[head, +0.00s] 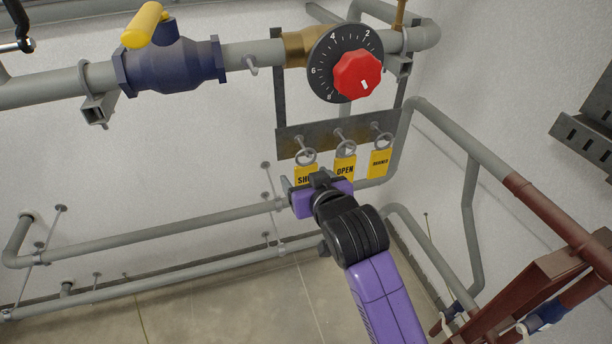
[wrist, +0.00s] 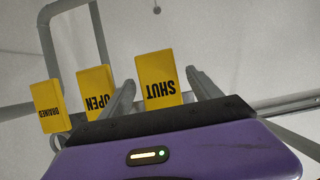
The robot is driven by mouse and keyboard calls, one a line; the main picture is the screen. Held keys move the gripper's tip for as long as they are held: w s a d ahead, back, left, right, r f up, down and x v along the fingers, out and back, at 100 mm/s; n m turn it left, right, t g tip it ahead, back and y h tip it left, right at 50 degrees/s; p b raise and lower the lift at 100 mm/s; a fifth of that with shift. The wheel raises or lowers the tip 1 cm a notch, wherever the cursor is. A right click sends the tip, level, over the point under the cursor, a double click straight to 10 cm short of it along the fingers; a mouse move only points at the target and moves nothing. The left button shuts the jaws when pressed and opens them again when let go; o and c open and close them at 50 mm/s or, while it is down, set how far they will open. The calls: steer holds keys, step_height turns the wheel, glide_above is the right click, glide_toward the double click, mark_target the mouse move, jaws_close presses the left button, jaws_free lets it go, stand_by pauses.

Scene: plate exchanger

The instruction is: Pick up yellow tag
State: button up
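Three yellow tags hang in a row from rings on a dark metal plate (head: 337,137) in the head view. The left one is the SHUT tag (head: 303,174), partly hidden by my gripper. The OPEN tag (head: 345,168) is in the middle and a third tag (head: 380,163) is at the right. In the wrist view the SHUT tag (wrist: 159,80) appears upside down between the two fingers of my gripper (wrist: 163,88). The fingers stand apart with gaps beside the tag. The OPEN tag (wrist: 97,92) is just left of the left finger, and the DRAINED tag (wrist: 49,106) is farther left.
Above the tags is a red knob (head: 358,75) on a black dial. A blue valve (head: 172,65) with a yellow handle sits on the upper pipe. Grey pipes (head: 150,236) run along the wall, and a red-brown frame (head: 545,285) stands at lower right.

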steer(key=c, duration=1.4)
steer(key=shift+r, duration=0.1)
steer(key=shift+r, duration=0.4)
steer(key=s+d+b, duration=0.1)
steer(key=s+d, duration=0.1)
steer(key=s, duration=0.6)
steer(key=s+d+b, duration=0.2)
steer(key=s, duration=0.7)
steer(key=shift+s+d+r, duration=0.2)
steer(key=shift+d+r, duration=0.1)
steer(key=shift+d, duration=0.05)
steer(key=shift+w, duration=0.25)
steer(key=shift+w+a, duration=0.15)
steer(key=shift+w, duration=0.2)
steer(key=shift+w+a+p, duration=0.1)
steer(key=shift+w+p, duration=0.2)
steer(key=shift+w+a, duration=0.1)
steer(key=shift+w, duration=0.25)
